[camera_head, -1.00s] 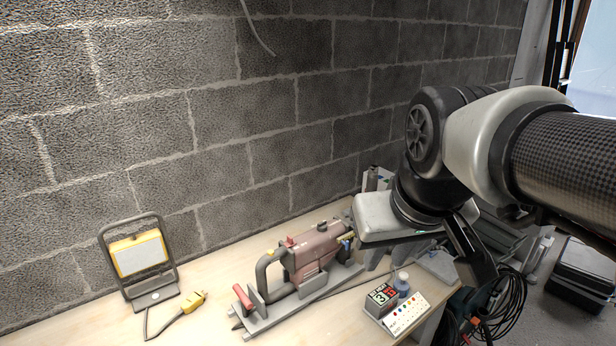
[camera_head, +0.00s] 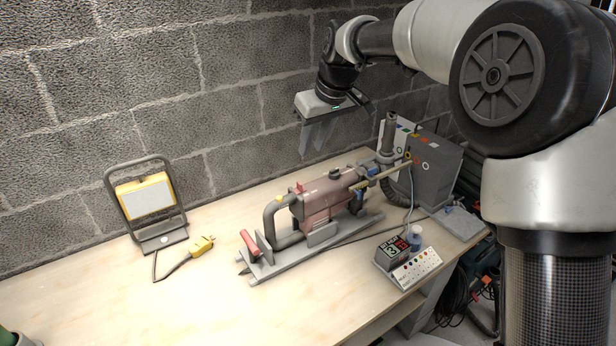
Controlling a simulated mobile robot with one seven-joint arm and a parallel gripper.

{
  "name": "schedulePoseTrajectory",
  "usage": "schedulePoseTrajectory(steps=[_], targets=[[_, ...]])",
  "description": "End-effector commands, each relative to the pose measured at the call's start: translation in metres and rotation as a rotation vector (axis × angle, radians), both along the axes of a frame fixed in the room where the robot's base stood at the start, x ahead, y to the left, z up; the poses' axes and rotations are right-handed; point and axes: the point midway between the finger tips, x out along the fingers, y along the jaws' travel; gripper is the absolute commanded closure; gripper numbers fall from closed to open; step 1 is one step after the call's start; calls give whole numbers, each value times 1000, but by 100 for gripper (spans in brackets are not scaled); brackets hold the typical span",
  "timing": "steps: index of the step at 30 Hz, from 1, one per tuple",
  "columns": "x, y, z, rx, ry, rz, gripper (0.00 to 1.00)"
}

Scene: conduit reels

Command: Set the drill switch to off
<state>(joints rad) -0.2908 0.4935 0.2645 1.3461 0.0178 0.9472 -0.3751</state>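The drill (camera_head: 325,198) is a dull red machine with a grey loop handle at its left end. It lies on a grey stand on the workbench. Small red and yellow parts show on its top, but I cannot tell which is the switch or how it is set. My gripper (camera_head: 316,142) hangs above and behind the drill, in front of the block wall, fingers pointing down. It is apart from the drill and nothing shows in it. The finger gap is too unclear to judge.
A yellow work lamp (camera_head: 146,198) and a yellow plug (camera_head: 201,245) are on the left of the bench (camera_head: 130,305). A grey control box (camera_head: 432,172) stands behind the drill's right end.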

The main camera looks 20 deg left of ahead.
Motion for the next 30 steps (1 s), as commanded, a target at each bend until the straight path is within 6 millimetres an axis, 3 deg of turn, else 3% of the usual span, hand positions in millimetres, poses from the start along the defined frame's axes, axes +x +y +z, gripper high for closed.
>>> schedulePoseTrajectory(steps=[9, 18, 24, 30], targets=[[16, 20, -67, -3, 5, 1, 75], [31, 37, -120, -1, 2, -1, 75], [37, 42, -138, -1, 1, -2, 75], [38, 44, -141, -1, -1, -3, 75]])
